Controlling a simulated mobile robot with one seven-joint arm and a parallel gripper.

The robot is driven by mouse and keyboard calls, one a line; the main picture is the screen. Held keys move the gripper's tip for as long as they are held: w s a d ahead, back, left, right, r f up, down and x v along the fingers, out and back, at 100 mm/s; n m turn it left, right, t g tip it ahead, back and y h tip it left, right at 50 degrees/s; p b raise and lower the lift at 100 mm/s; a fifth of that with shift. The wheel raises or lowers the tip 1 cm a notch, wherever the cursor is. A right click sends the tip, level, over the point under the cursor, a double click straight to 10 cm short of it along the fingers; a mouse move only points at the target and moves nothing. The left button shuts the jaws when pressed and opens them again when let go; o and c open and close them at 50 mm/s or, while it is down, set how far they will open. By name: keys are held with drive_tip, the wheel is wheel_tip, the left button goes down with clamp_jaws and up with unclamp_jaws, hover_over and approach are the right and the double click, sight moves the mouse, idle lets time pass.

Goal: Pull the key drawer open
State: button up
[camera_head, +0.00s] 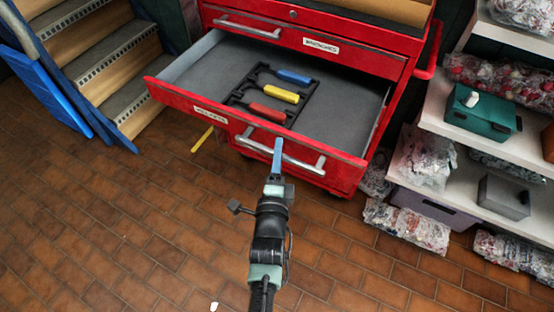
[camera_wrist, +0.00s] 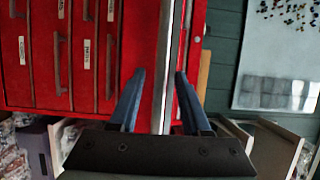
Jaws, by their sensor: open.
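The red drawer (camera_head: 290,145) with a small white label (camera_head: 211,116) stands pulled out of the red tool chest. The label is too small to read surely. A silver bar handle (camera_head: 305,163) is on its front. My gripper (camera_head: 278,150) is at this front, its blue fingers overlapping the handle in the head view. In the wrist view the fingers (camera_wrist: 158,100) are apart, with a pale strip and red surface showing between them. I cannot tell whether they touch the handle. Inside the drawer is a black tray (camera_head: 240,98) with blue, yellow and red tools.
A closed drawer above has a silver handle (camera_head: 247,27) and a label (camera_head: 321,45). Wooden steps (camera_head: 100,50) stand at left. Shelves (camera_head: 435,110) with bagged goods and a green box (camera_head: 480,112) are at right. The brick floor (camera_head: 150,230) in front is mostly clear.

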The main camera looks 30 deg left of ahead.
drive_tip(key=v, duration=1.3)
drive_tip(key=shift+p, duration=0.4)
